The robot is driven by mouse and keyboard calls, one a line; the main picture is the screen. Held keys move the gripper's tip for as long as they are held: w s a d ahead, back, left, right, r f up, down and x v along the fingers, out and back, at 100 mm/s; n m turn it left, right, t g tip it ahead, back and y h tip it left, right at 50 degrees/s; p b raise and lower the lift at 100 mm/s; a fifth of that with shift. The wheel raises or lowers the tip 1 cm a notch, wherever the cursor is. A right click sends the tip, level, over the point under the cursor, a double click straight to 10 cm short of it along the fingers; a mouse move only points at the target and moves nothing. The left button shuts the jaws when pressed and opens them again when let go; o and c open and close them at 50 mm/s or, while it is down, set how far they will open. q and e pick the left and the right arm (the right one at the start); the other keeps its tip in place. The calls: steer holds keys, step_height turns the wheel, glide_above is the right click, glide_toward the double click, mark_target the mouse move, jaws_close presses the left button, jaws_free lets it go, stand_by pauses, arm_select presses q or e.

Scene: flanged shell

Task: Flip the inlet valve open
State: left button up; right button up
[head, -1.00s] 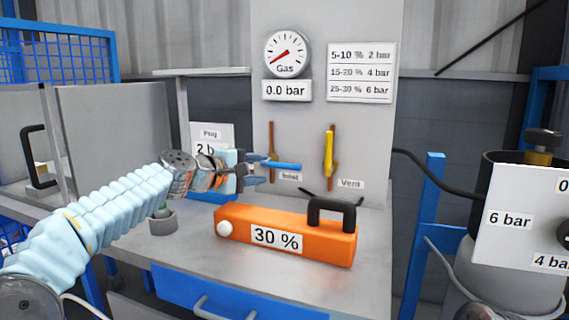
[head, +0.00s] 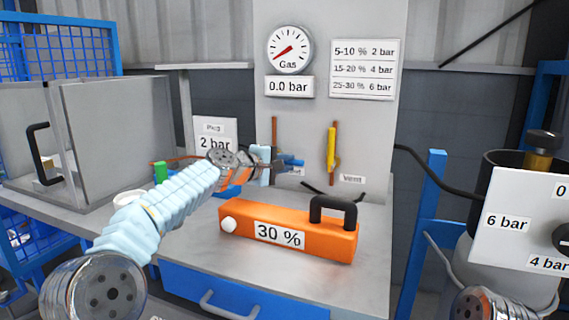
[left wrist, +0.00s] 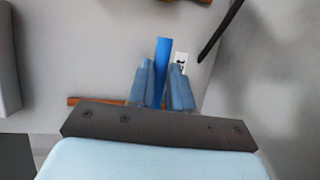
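The inlet valve's blue handle (head: 292,162) sticks out sideways across its copper pipe (head: 274,132) on the grey panel. In the left wrist view the blue handle (left wrist: 162,60) stands across the pipe (left wrist: 88,101) and lies between my left gripper's fingers. My left gripper (head: 275,163) looks shut on this handle; the fingers (left wrist: 162,78) sit close on both its sides. The Inlet label is mostly hidden behind the gripper. The Gas gauge (head: 289,50) stands above a 0.0 bar sign. My right gripper is not in view.
The vent valve's yellow handle (head: 331,149) lies along its pipe. An orange block (head: 290,232) marked 30 % with a black handle sits on the bench below my gripper. A 2 bar Plug sign (head: 214,135) stands behind my arm. The bench front right is clear.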

arm_select(q)
jaws_close()
steer(key=shift+r+n, duration=0.1)
steer(key=shift+n, duration=0.2)
steer(key=shift+w+a+r+n+t+h+b, duration=0.1)
steer(key=shift+a+r+n+t+h+b, duration=0.25)
steer(key=shift+n, duration=0.6)
steer(key=shift+w+a+r+n+t+h+b, duration=0.1)
steer(key=shift+r+n+t+h+b, duration=0.15)
steer(key=shift+r+n+h+b, duration=0.45)
steer(key=shift+a+r+n+t+h+b, duration=0.15)
steer(key=shift+r+n+t, duration=0.15)
steer(key=shift+n, duration=0.85)
steer(key=o, duration=0.5)
jaws_free()
steer(key=shift+r, duration=0.1)
steer(key=shift+o, duration=0.2)
